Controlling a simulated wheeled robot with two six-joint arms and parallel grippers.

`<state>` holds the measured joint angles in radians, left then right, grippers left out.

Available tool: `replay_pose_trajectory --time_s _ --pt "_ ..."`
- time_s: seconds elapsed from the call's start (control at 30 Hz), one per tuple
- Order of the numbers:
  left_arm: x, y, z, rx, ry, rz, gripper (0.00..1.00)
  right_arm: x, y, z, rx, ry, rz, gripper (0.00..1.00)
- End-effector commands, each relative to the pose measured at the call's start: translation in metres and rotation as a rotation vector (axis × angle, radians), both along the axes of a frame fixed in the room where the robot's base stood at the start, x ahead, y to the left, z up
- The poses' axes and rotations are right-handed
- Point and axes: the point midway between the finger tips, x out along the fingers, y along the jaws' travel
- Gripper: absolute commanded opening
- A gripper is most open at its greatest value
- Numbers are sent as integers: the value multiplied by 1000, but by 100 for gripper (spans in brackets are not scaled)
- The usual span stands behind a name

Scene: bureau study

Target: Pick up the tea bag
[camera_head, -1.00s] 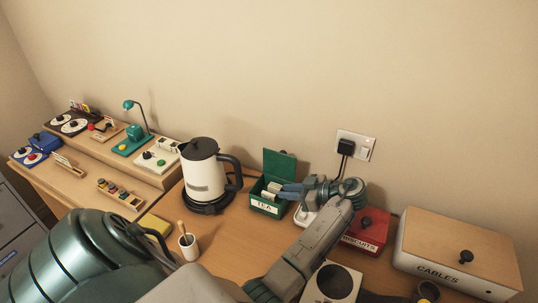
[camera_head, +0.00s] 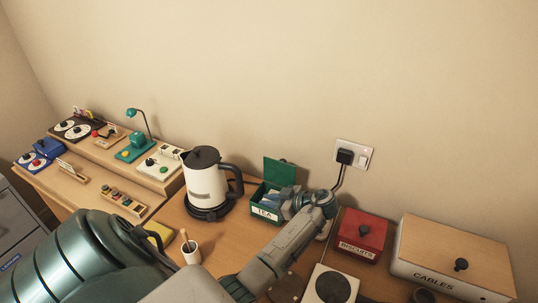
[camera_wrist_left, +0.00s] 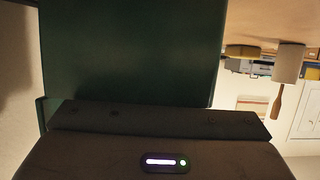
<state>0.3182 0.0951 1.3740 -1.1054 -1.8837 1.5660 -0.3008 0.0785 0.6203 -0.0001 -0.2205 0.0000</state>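The green tea box (camera_head: 266,214), labelled TEA, stands on the desk right of the kettle in the head view. Its green lid (camera_head: 279,171) is open, tilted up at the back. My left gripper (camera_head: 284,196) is at the right part of the box opening, with its fingertips over or inside it. The fingers are too small and covered to show whether they are open. Pale contents show only faintly, and I cannot make out a single tea bag. In the left wrist view a dark green surface (camera_wrist_left: 135,55), likely the box, fills much of the picture. My right gripper is not in view.
A white kettle (camera_head: 206,181) stands close left of the box. A red biscuit tin (camera_head: 361,236) and a cables box (camera_head: 450,258) stand to the right. A cup (camera_head: 191,251) is in front, and a plug (camera_head: 345,156) with a cord is on the wall behind.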

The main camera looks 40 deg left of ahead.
Motion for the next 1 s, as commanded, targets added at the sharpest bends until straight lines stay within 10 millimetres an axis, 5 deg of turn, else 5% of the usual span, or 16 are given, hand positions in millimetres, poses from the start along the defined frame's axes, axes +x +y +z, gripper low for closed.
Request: replay_pose_trajectory --time_s 0.1,0.63,1.0 --pt "0 0 0 0 0 0 0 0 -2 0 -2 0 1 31" --pt "1 0 8 1 -3 0 0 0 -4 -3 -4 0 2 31" --pt "1 0 76 1 -9 0 0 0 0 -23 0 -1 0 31"
